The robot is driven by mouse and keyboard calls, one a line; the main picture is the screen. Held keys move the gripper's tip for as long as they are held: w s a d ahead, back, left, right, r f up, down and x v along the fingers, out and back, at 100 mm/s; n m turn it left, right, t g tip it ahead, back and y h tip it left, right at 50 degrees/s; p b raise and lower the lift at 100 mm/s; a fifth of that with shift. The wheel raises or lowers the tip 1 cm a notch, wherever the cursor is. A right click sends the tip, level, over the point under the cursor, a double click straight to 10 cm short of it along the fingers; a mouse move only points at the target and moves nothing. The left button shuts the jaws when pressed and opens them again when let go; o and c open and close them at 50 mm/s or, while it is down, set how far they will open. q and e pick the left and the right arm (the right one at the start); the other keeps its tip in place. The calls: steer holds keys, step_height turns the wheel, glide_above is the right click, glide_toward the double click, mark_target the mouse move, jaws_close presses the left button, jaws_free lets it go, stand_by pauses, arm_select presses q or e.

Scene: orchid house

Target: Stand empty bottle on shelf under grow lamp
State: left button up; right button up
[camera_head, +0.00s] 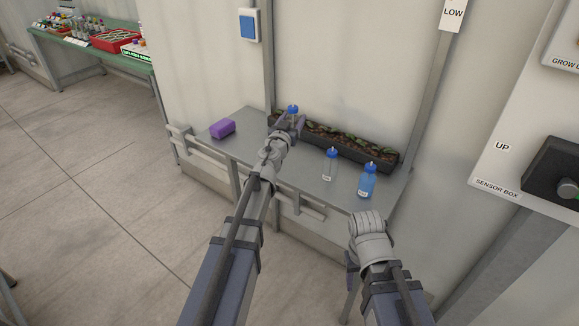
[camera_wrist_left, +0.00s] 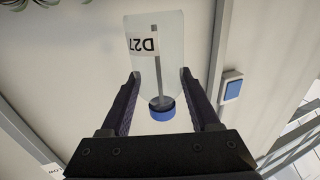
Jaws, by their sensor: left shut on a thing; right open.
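My left gripper (camera_head: 294,122) is shut on a clear bottle with a blue cap (camera_head: 292,109), above the far side of a grey metal table (camera_head: 262,160). In the left wrist view the bottle (camera_wrist_left: 140,70) sits between both fingers; it looks empty, with a thin tube inside and a label reading D27. Another clear bottle with a blue cap (camera_head: 330,166) stands on the table, and a blue-filled bottle (camera_head: 367,183) stands to its right. My right gripper (camera_head: 352,272) is low in front of the table, mostly hidden behind its wrist. No grow lamp is clearly visible.
A long black planter (camera_head: 345,147) runs along the wall at the table's back. A purple block (camera_head: 222,128) lies on the left. A sensor box panel (camera_head: 520,150) is at right. A green bench (camera_head: 95,45) with a red tray stands far left. The table's front middle is clear.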

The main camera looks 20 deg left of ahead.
arm_select(q)
steer(key=shift+f, duration=0.1)
step_height(320, 180, down, 6)
steer(key=b, duration=0.6)
steer(key=shift+f, duration=0.15)
step_height(320, 180, down, 4)
steer(key=b, duration=0.4)
steer(key=shift+r, duration=0.25)
steer(key=shift+f, duration=0.2)
steer(key=o, duration=1.3)
steer(key=shift+o, duration=0.2)
steer(key=shift+r, duration=0.2)
